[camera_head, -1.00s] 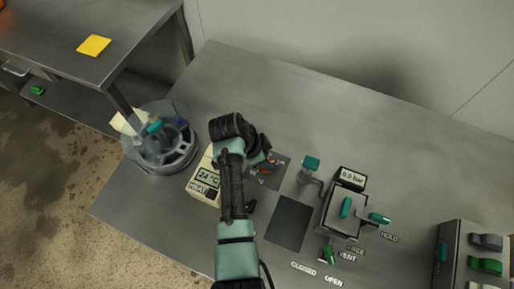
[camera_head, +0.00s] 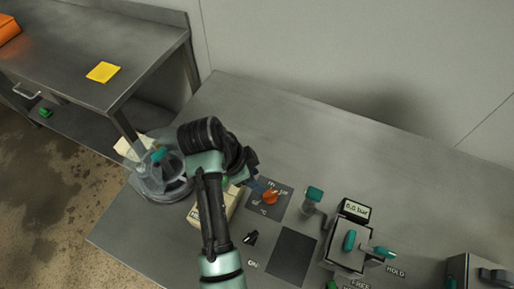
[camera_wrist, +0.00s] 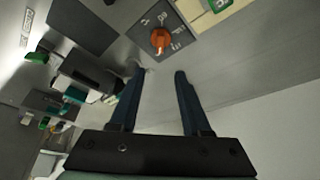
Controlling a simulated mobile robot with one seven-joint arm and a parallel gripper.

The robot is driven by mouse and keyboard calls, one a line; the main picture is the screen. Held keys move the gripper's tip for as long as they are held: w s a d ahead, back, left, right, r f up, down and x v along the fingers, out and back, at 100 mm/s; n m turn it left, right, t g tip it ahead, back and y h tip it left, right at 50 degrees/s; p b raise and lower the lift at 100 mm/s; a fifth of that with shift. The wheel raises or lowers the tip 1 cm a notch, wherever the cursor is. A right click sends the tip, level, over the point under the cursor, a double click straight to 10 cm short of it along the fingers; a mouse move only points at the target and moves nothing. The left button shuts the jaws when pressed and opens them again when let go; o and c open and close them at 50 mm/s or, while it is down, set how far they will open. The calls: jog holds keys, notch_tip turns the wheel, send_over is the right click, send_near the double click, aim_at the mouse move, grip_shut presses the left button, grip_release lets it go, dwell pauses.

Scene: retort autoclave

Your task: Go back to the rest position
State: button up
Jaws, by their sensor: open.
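My gripper (camera_head: 256,185) is open and empty above the steel table, in front of the orange dial knob (camera_head: 271,196) in the head view. In the wrist view, the two dark blue fingers of my gripper (camera_wrist: 158,74) are apart with nothing between them. The orange knob (camera_wrist: 160,38) on its grey dial plate lies beyond the fingertips, with a visible gap. My arm hides most of the cream heater box (camera_head: 231,205) in the head view.
A clear round vessel (camera_head: 150,185) stands left of my arm. Right are a teal-topped valve (camera_head: 314,195), a gauge display (camera_head: 356,209) and a box with teal levers (camera_head: 347,257). A side table with a yellow pad (camera_head: 103,72) is at upper left. The table's rear is clear.

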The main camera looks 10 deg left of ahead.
jog(key=w+r+n+t+y, duration=0.15)
jog(key=w+r+t, duration=0.4)
jog(key=r, duration=0.55)
jog(key=w+r+n+t+y, duration=0.1)
jog(key=w+r+n+t, duration=0.25)
jog(key=w+r, duration=0.5)
notch_tip(320, 180, up, 15)
jog(key=s+n+t+y, duration=0.1)
jog(key=s+n+t, duration=0.1)
jog(key=t, duration=0.3)
jog(key=s+d+r+n+t, duration=0.2)
jog(key=s+r+t, duration=0.3)
jog(key=r, duration=0.8)
jog(key=s+d+r+n+t, duration=0.2)
jog(key=s+r+t, duration=0.4)
jog(key=s+r, duration=0.6)
notch_tip(320, 180, up, 2)
jog(key=shift+s+n+y, duration=0.15)
jog(key=shift+n+y, duration=0.2)
jog(key=shift+n, duration=0.55)
